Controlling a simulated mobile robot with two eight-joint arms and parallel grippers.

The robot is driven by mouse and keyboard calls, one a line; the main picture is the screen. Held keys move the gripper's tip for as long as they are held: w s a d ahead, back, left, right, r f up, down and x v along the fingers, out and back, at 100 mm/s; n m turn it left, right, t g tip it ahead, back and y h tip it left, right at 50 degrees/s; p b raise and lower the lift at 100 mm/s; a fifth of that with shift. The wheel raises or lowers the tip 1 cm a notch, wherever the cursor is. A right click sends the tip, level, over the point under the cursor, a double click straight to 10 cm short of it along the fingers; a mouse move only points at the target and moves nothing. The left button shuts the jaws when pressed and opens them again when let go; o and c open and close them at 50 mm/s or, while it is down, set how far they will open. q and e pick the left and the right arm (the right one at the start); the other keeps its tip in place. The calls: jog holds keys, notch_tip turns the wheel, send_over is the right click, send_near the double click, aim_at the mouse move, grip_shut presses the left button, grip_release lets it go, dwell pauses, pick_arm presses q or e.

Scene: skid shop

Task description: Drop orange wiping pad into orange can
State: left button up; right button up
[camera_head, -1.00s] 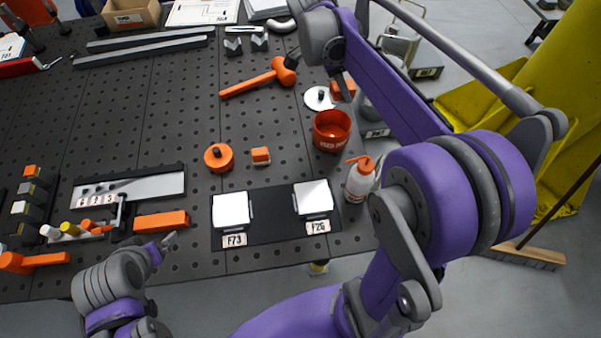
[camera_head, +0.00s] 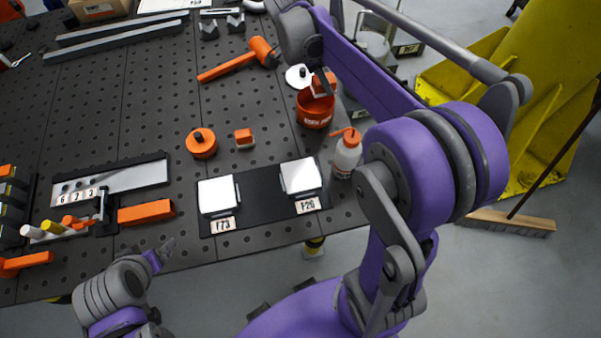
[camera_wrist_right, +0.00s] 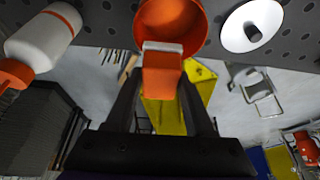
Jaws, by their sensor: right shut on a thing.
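The orange can (camera_head: 314,116) stands open at the right of the pegboard table, and its rim also shows at the top of the right wrist view (camera_wrist_right: 185,22). The orange wiping pad (camera_head: 323,85), with a pale grey edge, is held over the can's far rim in the head view. My right gripper (camera_wrist_right: 161,80) is shut on the pad (camera_wrist_right: 162,73); the pad overlaps the can's mouth in the right wrist view. I cannot tell its exact height. My left gripper (camera_head: 164,250) is apart at the table's front edge; its jaw state is unclear.
A white disc with a dark knob (camera_head: 297,77) lies beside the can. A white bottle with orange top (camera_head: 346,155) stands nearer me. An orange round lid (camera_head: 201,144), a small orange block (camera_head: 244,138), a hammer (camera_head: 232,65) and two white pads on a dark mat (camera_head: 256,186) lie around.

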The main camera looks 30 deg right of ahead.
jog(key=o, duration=1.4)
jog(key=shift+r, duration=0.1)
jog(key=v, duration=1)
jog(key=shift+a+r+p, duration=0.15)
jog(key=shift+r+p, duration=0.15)
jog(key=shift+r, duration=0.05)
jog(key=s+a+f+n+t+y, duration=0.1)
jog(key=s+a+f+n+t, duration=0.1)
jog(key=s+a+f+n, duration=0.2)
jog(key=s+a+f+n+t+y, duration=0.2)
jog(key=s+a+f+n, duration=0.3)
jog(key=n, duration=0.5)
jog(key=s+a+f+n+t+y, duration=0.1)
jog(key=s+a+f+n+t, duration=0.2)
jog(key=s+f+n, duration=0.4)
jog(key=shift+s+a+f, duration=0.1)
jog(key=shift+a, duration=0.35)
jog(key=shift+s+a+f, duration=0.1)
jog(key=shift+a, duration=0.35)
